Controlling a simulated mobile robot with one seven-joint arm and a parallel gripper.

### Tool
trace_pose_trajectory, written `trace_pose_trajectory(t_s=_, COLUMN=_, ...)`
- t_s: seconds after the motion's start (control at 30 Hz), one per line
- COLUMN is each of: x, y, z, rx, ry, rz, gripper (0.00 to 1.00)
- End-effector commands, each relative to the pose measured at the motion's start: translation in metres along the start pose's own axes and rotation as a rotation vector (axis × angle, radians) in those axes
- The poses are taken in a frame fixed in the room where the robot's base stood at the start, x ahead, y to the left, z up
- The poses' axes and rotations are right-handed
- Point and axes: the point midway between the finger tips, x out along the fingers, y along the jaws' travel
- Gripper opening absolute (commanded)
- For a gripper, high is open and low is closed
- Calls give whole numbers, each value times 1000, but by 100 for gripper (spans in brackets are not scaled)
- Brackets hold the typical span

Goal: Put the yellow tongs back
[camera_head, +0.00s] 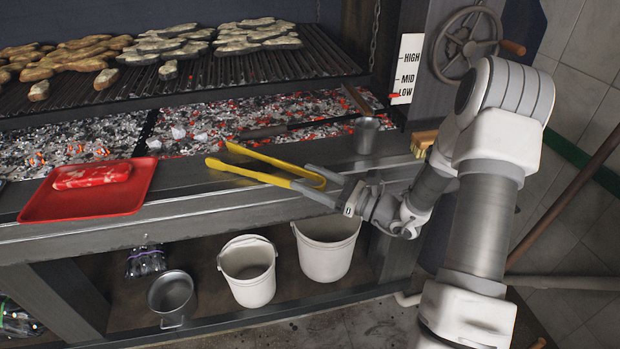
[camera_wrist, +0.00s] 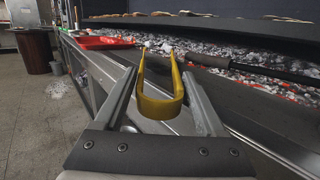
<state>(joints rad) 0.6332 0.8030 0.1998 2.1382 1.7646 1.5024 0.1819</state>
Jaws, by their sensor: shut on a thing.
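The yellow tongs (camera_head: 262,171) are in my gripper (camera_head: 322,185), in front of the ember bed. Their bent closed end is toward my gripper and their two arms point left in the head view. In the wrist view the tongs (camera_wrist: 161,103) show as a yellow U between the grey fingers of my gripper (camera_wrist: 163,98), with their tips pointing away. My gripper is shut on the tongs near the bent end. They seem to be just above or at the grill's front ledge (camera_head: 185,200); I cannot tell if they touch it.
A red tray (camera_head: 125,200) with a wrapped red-and-white piece (camera_head: 92,176) lies on the ledge at left. A metal cup (camera_head: 366,136) stands behind my gripper. Two white buckets (camera_head: 248,272) and a metal pot (camera_head: 172,297) are below. Embers (camera_head: 235,115) and a loaded grate (camera_head: 240,72) lie behind.

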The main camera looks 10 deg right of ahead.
Motion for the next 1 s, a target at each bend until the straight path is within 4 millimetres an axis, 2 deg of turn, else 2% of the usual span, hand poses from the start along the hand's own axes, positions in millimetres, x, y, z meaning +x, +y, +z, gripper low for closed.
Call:
trace_pose_trajectory(t_s=0.07, x=0, y=0, z=0, rx=0, ry=-1, rz=0, gripper=56)
trace_pose_trajectory(t_s=0.1, x=0, y=0, z=0, rx=0, ry=-1, rz=0, gripper=76)
trace_pose_trajectory(t_s=0.23, x=0, y=0, z=0, rx=0, ry=-1, rz=0, gripper=99)
trace_pose_trajectory(t_s=0.5, x=-1, y=0, z=0, rx=0, ry=1, rz=-1, gripper=100)
trace_pose_trajectory(t_s=0.63, x=-12, y=-1, z=0, rx=1, ry=0, rz=-3, gripper=100)
trace_pose_trajectory(t_s=0.77, x=-37, y=-1, z=1, rx=3, ry=1, rz=-5, gripper=100)
trace_pose_trajectory(t_s=1.0, x=-97, y=-1, z=1, rx=2, ry=0, rz=-7, gripper=100)
